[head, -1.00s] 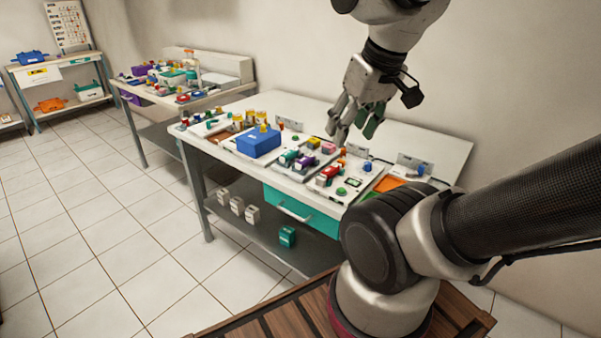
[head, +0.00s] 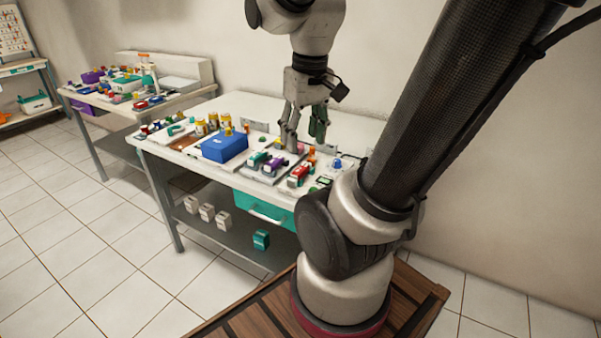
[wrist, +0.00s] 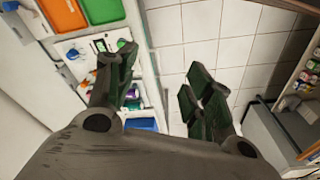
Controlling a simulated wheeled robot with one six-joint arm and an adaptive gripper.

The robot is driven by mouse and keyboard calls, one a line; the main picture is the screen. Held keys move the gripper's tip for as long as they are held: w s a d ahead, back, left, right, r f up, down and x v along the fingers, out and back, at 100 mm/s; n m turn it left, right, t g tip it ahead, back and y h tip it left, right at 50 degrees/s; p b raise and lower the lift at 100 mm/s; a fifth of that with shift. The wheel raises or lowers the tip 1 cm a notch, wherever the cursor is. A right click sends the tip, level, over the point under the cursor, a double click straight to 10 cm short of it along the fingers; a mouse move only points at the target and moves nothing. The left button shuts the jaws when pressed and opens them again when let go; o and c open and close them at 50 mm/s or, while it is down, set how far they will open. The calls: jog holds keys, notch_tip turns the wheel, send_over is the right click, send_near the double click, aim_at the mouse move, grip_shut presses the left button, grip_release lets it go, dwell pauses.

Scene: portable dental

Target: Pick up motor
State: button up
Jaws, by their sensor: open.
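Small motor-like units lie in a row on a light board on the workbench in the head view: a teal one (head: 257,159), a purple one (head: 274,166) and a red one (head: 300,174). I cannot tell which of them is the motor. My gripper (head: 305,136) hangs fingers down above the back of this row, open and empty. Its left finger overlaps the board in the picture; contact is not clear. In the wrist view my gripper (wrist: 160,85) shows spread dark green fingers with floor tiles between them. The left finger covers part of the board there.
A blue box (head: 224,146) stands left of the row, with several yellow-topped jars behind it. A teal drawer (head: 265,208) is under the benchtop. Orange and green trays (wrist: 62,14) show in the wrist view. A second bench (head: 135,110) stands at the left.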

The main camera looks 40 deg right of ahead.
jog(key=w+d+f+n+g, duration=0.2)
jog(key=w+d+f, duration=0.2)
jog(key=f, duration=0.1)
jog(key=n, duration=1.7)
send_over(301, 168)
jog(key=f, duration=0.6)
jog(key=s+f, duration=0.1)
jog(key=f, duration=0.2)
jog(key=shift+w+d+r+n, duration=0.1)
jog(key=shift+w+d+n, duration=0.2)
jog(key=shift+n, duration=0.6)
jog(key=shift+w+n, duration=0.2)
jog(key=shift+n, duration=0.9)
jog(key=f, duration=0.7)
jog(key=shift+a+f, duration=0.25)
jog(key=shift+f, duration=0.1)
grip_shut()
